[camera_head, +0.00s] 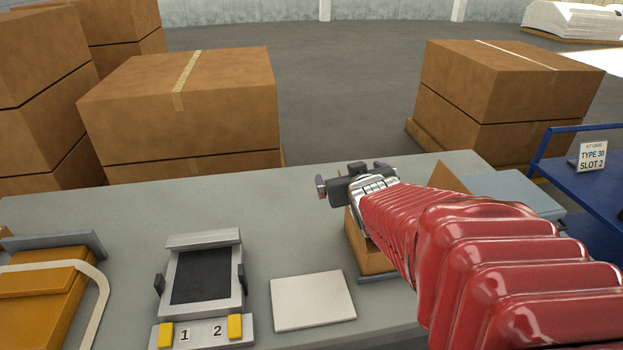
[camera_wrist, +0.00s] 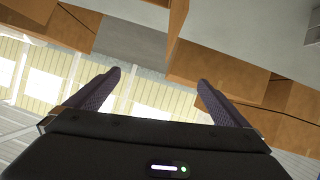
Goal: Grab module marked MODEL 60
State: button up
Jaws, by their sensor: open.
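No module with a readable MODEL 60 marking shows in either view. My gripper (camera_head: 350,180) is above the bench at its far side, right of centre in the head view. In the wrist view its two dark fingers (camera_wrist: 158,82) stand wide apart with nothing between them. My red sleeved arm hides much of the bench's right side. An open brown carton (camera_head: 366,258) stands on the bench below my gripper, partly hidden by the arm; its contents cannot be seen.
A grey fixture (camera_head: 203,237) with a dark panel and labels 1 and 2 sits left of a blank white plate (camera_head: 312,300). An orange case (camera_head: 42,300) lies far left. A kit card (camera_head: 592,156) reads TYPE 30 SLOT 2 on a blue cart (camera_head: 570,180). Large cartons (camera_head: 190,110) stand behind.

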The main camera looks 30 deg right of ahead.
jog(key=s+d+f+t+h, duration=0.1)
jog(key=s+d+f, duration=0.2)
jog(key=d, duration=0.7)
jog(key=s+d+f+m+g+y, duration=0.1)
jog(key=s+f+y, duration=0.2)
jog(key=s+f, duration=0.7)
jog(key=shift+s+f, duration=0.35)
jog(key=shift+s, duration=0.55)
jog(key=shift+w+d, duration=0.1)
jog(key=shift+x, duration=4.25)
jog(key=shift+w+f, duration=0.1)
jog(key=shift+x, duration=2.45)
